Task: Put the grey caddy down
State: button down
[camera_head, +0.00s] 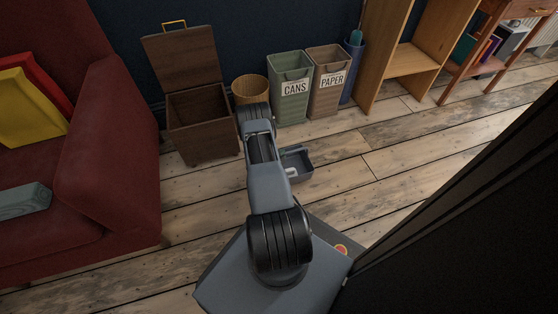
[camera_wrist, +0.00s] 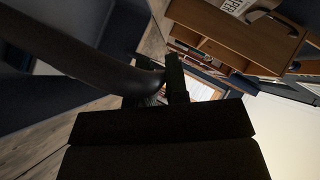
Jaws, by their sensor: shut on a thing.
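The grey caddy (camera_head: 298,165) shows just right of my arm in the head view, over the wooden floor. My arm hides its left part. In the wrist view, its dark curved handle (camera_wrist: 95,68) runs into my gripper (camera_wrist: 166,84), which is shut on it. The caddy's blue-grey body (camera_wrist: 55,105) fills the left of that view, tilted in the picture. A small pale patch shows inside it. The head view does not show my fingers. I cannot tell whether the caddy's underside touches the floor.
An open wooden chest (camera_head: 203,122), a wicker basket (camera_head: 249,89), a green CANS bin (camera_head: 291,90) and a brown PAPER bin (camera_head: 328,82) stand behind. A red sofa (camera_head: 108,150) is at left. A dark panel (camera_head: 480,220) is at right. Bare floor (camera_head: 400,145) lies right of the caddy.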

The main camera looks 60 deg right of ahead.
jog(key=f, duration=0.1)
jog(key=f+b, duration=0.2)
jog(key=shift+w+d+f, duration=0.1)
jog(key=shift+w+f, duration=0.15)
jog(key=c, duration=1.1)
grip_release()
jog(key=shift+f, duration=0.1)
